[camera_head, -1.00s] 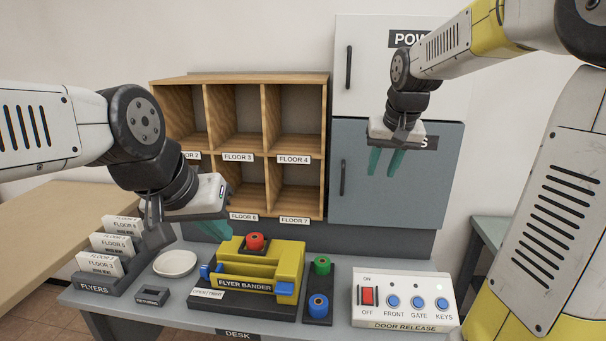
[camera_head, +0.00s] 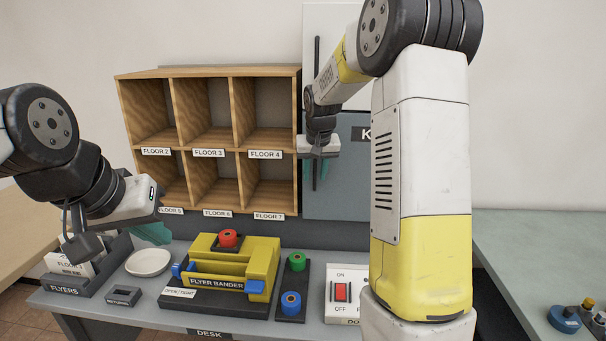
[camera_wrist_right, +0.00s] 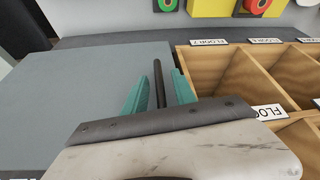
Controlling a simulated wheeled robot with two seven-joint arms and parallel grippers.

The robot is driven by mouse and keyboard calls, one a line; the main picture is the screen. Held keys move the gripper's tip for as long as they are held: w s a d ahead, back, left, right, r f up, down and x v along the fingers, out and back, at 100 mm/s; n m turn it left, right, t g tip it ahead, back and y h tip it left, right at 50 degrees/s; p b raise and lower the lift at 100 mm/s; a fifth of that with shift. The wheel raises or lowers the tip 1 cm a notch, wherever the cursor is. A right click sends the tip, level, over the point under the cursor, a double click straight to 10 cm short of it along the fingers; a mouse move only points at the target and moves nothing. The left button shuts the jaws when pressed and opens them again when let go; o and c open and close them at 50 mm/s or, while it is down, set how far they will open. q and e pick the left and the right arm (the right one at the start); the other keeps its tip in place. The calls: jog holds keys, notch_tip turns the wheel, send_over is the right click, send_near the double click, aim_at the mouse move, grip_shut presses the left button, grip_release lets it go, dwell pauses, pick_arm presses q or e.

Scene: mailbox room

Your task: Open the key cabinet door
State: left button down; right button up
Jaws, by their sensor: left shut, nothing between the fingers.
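The key cabinet (camera_head: 345,190) is the lower grey-blue cabinet on the wall, its door closed and its label partly hidden by my right arm. Its dark upright handle (camera_wrist_right: 159,88) shows in the right wrist view. My right gripper (camera_head: 318,168) is at the handle, teal fingers pointing down in the head view. In the right wrist view my right gripper (camera_wrist_right: 160,92) has its fingers apart, one on each side of the handle, with gaps visible. My left gripper (camera_head: 152,233) is shut and empty above the left part of the desk.
A wooden pigeonhole shelf (camera_head: 205,150) stands directly left of the cabinet. A white cabinet (camera_head: 312,25) is above. The desk (camera_head: 200,318) below holds a yellow flyer bander (camera_head: 235,265), a white dish (camera_head: 148,262) and a switch panel (camera_head: 333,310). Another table (camera_head: 530,255) is at right.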

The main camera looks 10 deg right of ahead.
jog(key=shift+f, duration=0.15)
grip_shut()
dwell(1.4)
